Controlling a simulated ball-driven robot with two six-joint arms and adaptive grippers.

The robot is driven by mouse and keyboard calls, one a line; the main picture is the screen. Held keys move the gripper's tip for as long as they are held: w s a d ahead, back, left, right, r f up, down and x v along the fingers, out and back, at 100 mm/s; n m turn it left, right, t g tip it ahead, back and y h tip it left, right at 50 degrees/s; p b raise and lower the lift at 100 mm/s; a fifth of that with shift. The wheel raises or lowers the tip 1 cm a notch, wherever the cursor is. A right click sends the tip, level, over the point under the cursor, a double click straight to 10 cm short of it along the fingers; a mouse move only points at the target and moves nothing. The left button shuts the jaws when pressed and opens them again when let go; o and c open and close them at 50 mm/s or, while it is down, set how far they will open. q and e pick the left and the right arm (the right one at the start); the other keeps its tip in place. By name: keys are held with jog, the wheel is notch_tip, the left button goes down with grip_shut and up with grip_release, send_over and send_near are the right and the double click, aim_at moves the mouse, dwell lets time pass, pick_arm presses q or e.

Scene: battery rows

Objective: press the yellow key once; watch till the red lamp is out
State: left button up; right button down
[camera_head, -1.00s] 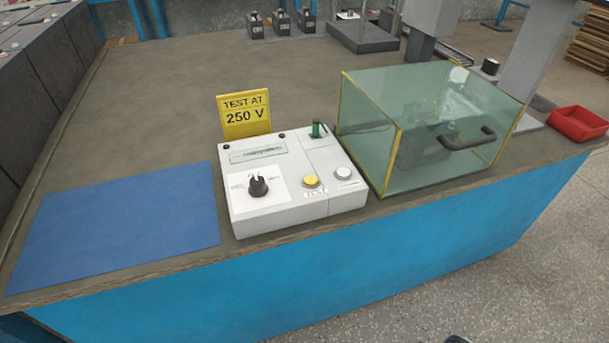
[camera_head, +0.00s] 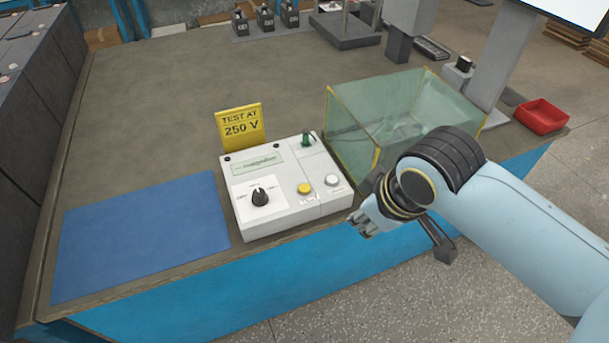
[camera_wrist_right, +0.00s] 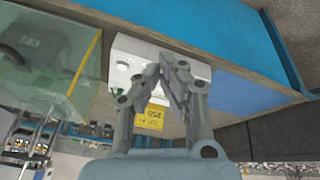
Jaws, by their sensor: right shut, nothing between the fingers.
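The white tester box (camera_head: 270,222) stands on the bench near its front edge. Its yellow key (camera_head: 304,188) is on the front right part of the top, beside a pale round button or lamp (camera_head: 332,180). I see no lit red lamp. My right gripper (camera_head: 362,222) is shut and empty, just right of the box's front right corner and apart from the yellow key. The right wrist view shows its closed fingers (camera_wrist_right: 168,68) in front of the box (camera_wrist_right: 130,50), hiding part of it. My left gripper is not in view.
A yellow sign (camera_head: 240,127) reading "TEST AT 250 V" stands behind the box. A blue mat (camera_head: 140,235) lies to the left. A clear green-tinted cover (camera_head: 350,125) stands to the right, partly behind my arm. A red bin (camera_head: 542,116) is at the far right.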

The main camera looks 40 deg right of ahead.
pick_arm(q)
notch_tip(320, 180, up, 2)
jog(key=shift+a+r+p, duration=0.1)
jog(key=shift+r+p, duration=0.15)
jog(key=shift+p, duration=0.55)
pick_arm(e)
jog(key=w+d+f+n+t, duration=0.1)
jog(key=w+n+t, duration=0.4)
jog(key=w, duration=1.6)
jog(key=shift+d+f+n, duration=0.15)
jog(key=shift+d+n, duration=0.2)
jog(key=shift+n, duration=0.45)
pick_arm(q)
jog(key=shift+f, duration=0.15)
pick_arm(e)
jog(key=shift+f, duration=0.15)
jog(key=b, duration=0.8)
send_over(302, 189)
notch_tip(302, 189, down, 8)
jog(key=shift+r, duration=0.1)
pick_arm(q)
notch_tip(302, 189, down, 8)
pick_arm(e)
jog(key=shift+f, duration=0.4)
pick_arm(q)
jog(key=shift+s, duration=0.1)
pick_arm(e)
jog(key=shift+f, duration=0.4)
